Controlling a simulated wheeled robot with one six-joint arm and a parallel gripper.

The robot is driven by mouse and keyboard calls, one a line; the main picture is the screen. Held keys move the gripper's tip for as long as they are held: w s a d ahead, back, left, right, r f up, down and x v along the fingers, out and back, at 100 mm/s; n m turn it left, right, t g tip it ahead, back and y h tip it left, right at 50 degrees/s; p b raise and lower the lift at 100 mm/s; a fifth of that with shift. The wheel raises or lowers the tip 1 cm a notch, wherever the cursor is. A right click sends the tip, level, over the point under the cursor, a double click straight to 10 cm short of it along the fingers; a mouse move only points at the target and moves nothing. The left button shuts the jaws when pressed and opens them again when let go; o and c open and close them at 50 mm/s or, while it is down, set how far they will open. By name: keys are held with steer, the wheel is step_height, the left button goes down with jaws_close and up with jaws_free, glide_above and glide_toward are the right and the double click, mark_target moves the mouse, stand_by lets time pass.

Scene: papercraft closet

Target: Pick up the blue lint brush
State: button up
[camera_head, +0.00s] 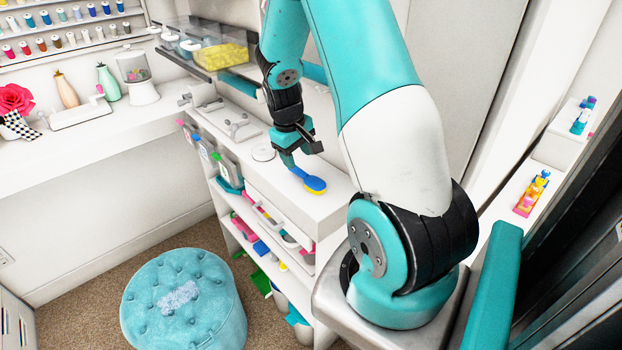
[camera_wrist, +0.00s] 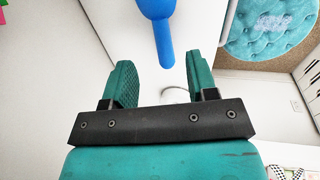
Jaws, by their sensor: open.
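The blue lint brush (camera_head: 314,184) lies on the white shelf top, its rounded head edged in yellow and its handle pointing back under my gripper (camera_head: 298,160). In the wrist view my gripper (camera_wrist: 159,60) is open and empty, with a teal finger on each side. The brush (camera_wrist: 160,28) comes in from the top there, and its handle end lies between the fingertips in the picture, with a gap on both sides. I cannot tell how high the fingers are above the handle.
The white shelf top (camera_head: 322,207) holds a round white lid (camera_head: 263,152) and white fittings beside the brush. Bins and colored items fill the shelves below. A teal tufted ottoman (camera_head: 185,310) stands on the carpet. A vase with a red flower (camera_head: 15,100) is on the left counter.

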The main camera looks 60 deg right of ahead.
mark_target(300, 170)
steer(key=shift+d+f+p, duration=0.2)
steer(key=shift+f+p, duration=0.35)
steer(key=shift+f, duration=0.85)
steer(key=shift+d+f+p, duration=0.15)
steer(key=shift+f+p, duration=0.35)
steer(key=shift+f, duration=0.9)
jaws_close()
